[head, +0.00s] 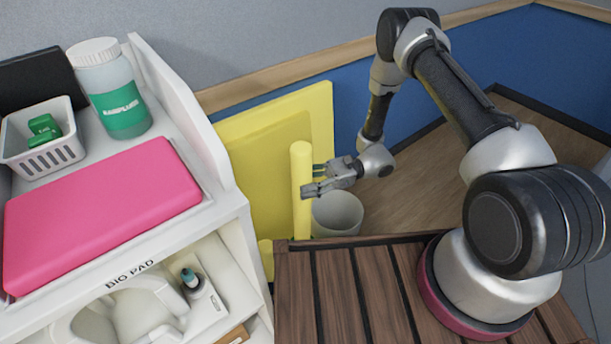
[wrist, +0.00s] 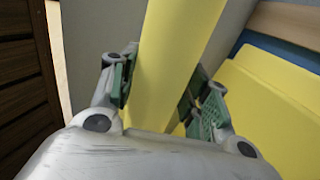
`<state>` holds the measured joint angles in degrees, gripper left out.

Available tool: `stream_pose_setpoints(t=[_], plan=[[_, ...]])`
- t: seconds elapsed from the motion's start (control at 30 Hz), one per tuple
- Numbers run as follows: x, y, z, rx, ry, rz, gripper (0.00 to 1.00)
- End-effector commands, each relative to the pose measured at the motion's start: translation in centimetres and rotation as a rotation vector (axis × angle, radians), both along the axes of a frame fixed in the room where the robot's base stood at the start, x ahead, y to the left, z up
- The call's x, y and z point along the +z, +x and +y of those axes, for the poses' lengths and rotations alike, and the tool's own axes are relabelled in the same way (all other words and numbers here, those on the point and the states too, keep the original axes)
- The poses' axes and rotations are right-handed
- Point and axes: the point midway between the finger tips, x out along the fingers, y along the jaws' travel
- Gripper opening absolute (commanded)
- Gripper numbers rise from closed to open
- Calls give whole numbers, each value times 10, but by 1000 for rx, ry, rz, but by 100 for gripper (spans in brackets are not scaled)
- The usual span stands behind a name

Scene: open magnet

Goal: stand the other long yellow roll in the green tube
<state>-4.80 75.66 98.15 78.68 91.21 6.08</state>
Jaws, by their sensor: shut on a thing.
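A long yellow roll (head: 301,205) stands upright in the head view, in front of yellow panels. In the wrist view the roll (wrist: 176,62) runs between the two green-padded fingers of my gripper (wrist: 160,92).
Yellow panels (head: 255,150) lean against the blue wall behind the roll. A pale round bin (head: 338,213) stands just right of the roll. A white cart (head: 190,110) with a pink pad (head: 100,215) is at the left. The slatted wooden top (head: 335,295) is in front.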

Motion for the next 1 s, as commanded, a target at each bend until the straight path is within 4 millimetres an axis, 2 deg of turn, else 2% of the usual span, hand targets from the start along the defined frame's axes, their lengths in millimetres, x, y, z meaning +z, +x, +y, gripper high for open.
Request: stream_pose_setpoints(t=[1.0], plan=[[-90, 0, 0, 0, 0, 0, 22]])
